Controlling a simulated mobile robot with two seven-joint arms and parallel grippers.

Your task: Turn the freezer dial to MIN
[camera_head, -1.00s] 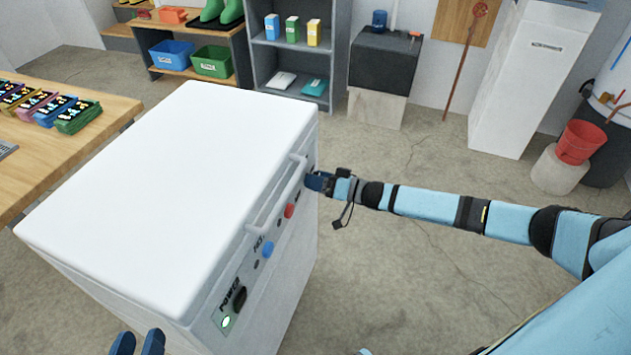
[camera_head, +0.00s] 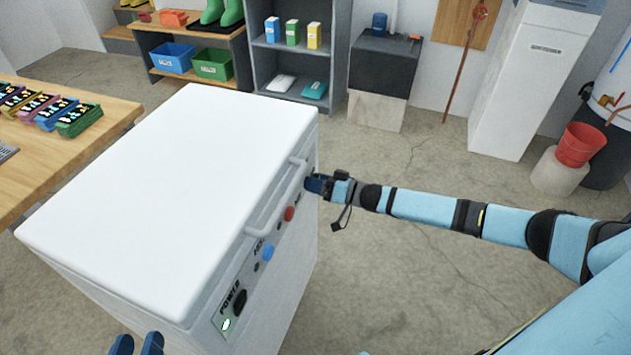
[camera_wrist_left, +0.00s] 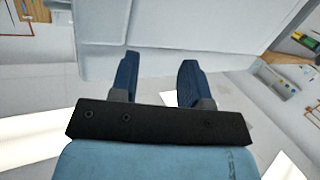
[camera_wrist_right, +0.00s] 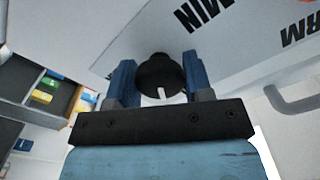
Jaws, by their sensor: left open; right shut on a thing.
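The white chest freezer (camera_head: 170,190) stands in the middle of the head view, with its control panel on the right-hand side. In the right wrist view a black dial (camera_wrist_right: 160,78) with a white pointer mark sits between the fingers of my right gripper (camera_wrist_right: 158,85), which is shut on it. The word MIN (camera_wrist_right: 202,12) is printed just above the dial. In the head view my right gripper (camera_head: 318,184) is at the far end of the panel and hides the dial. My left gripper (camera_head: 137,344) is open and empty near the freezer's near corner; it also shows in the left wrist view (camera_wrist_left: 158,80).
The panel also carries a red button (camera_head: 289,214), a blue button (camera_head: 268,253), a black power switch (camera_head: 240,300) and a lit green lamp (camera_head: 226,325). A lid handle (camera_head: 272,208) runs above them. A wooden table (camera_head: 112,130) stands at left.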

